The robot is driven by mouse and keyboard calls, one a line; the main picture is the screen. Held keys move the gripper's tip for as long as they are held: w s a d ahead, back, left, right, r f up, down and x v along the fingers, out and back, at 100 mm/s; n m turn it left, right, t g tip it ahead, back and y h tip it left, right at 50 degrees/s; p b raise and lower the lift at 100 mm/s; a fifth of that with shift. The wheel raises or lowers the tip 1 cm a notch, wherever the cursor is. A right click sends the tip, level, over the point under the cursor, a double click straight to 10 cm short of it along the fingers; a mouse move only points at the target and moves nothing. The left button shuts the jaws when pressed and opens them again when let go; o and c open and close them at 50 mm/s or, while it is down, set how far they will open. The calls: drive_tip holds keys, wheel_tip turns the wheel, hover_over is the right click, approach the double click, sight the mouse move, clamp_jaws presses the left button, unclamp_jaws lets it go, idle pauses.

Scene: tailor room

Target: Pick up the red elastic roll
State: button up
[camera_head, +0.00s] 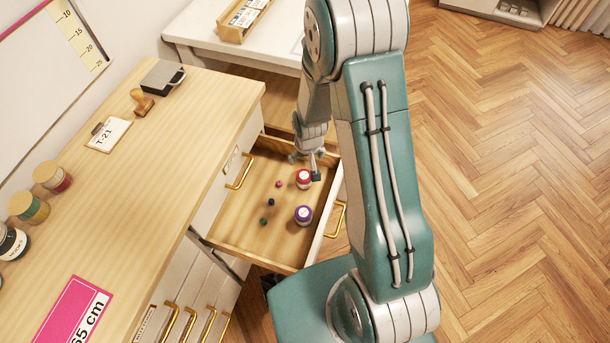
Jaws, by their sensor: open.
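The red elastic roll (303,179) stands in the open drawer (240,235), toward its right side. My gripper (306,164) is at the end of my arm, over the far right part of the drawer, right by the red roll. It is open and holds nothing that I can see. One finger overlaps the red roll's right edge in this view; I cannot tell whether they touch. A purple roll (303,214) stands in the same drawer, nearer to my body.
Several small spools, such as a green one (263,221), lie left of the rolls. The drawer walls and brass handle (340,218) bound the space. The wooden counter (160,150) on the left carries jars, a stamp and a tag. A white table (190,35) stands behind.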

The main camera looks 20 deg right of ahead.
sight(304, 175)
wheel_tip(304, 175, down, 4)
drive_tip(key=shift+s+d+r, duration=0.1)
drive_tip(key=f, duration=0.4)
drive_tip(key=shift+w+f, duration=0.25)
drive_tip(key=shift+w, duration=0.05)
drive_tip(key=shift+w+a+f, duration=0.1)
drive_tip(key=shift+w+f, duration=0.1)
drive_tip(key=shift+f, duration=0.8)
drive_tip(key=shift+w+a+f, duration=0.1)
drive_tip(key=shift+w+f, duration=0.1)
drive_tip(key=shift+f, duration=0.75)
drive_tip(key=shift+w+a+f, duration=0.1)
drive_tip(key=shift+w+f, duration=0.1)
drive_tip(key=shift+f, duration=0.8)
drive_tip(key=c, duration=1)
